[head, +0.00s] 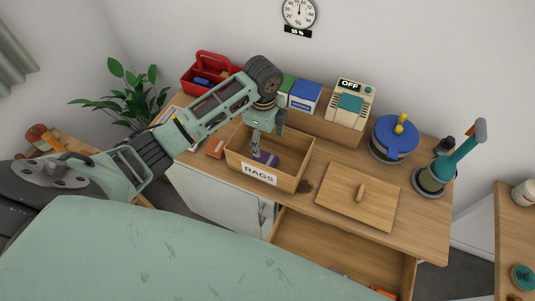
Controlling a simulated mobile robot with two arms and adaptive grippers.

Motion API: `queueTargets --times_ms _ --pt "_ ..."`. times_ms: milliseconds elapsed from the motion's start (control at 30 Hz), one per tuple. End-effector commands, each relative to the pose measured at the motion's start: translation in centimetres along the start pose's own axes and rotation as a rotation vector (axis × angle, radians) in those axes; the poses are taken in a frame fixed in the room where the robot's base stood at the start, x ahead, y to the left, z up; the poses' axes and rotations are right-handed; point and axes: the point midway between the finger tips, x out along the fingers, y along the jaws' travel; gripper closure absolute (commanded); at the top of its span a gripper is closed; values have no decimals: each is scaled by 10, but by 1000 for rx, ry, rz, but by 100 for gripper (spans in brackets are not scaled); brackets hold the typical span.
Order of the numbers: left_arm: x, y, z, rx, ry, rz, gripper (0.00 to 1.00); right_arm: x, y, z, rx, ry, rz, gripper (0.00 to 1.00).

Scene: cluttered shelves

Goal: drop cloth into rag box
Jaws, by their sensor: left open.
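The rag box (299,167) is an open wooden box with a white RAGS label, standing on the wooden cabinet top. A dark purple cloth (269,159) shows inside it, below my gripper. My left gripper (256,150) reaches in from the left and points down into the box, its fingers open. The cloth is close to the fingertips; I cannot tell whether they touch. The arm hides part of the box's back. My right gripper is not in view.
A wooden lid with a handle (358,195) lies right of the box. Behind stand a red caddy (207,62), a beige device (349,106) and a blue-lidded pot (394,138). A teal tool (460,160) stands at the right. The drawer below (330,250) is open.

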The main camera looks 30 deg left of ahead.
Motion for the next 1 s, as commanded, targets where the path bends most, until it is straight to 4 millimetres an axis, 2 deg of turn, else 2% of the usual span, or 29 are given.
queueTargets --times_ms 167,267,700,833,1000 --pt "-4 -1 0 0 0 -2 32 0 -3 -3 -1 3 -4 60" --pt "-16 -2 0 0 0 -5 32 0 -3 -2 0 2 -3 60" --pt "-103 -2 1 1 -2 -6 32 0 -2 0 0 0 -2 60" --pt "-115 -1 0 1 -1 -2 32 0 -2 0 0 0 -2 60" --pt "-120 0 0 0 0 0 32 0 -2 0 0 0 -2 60"
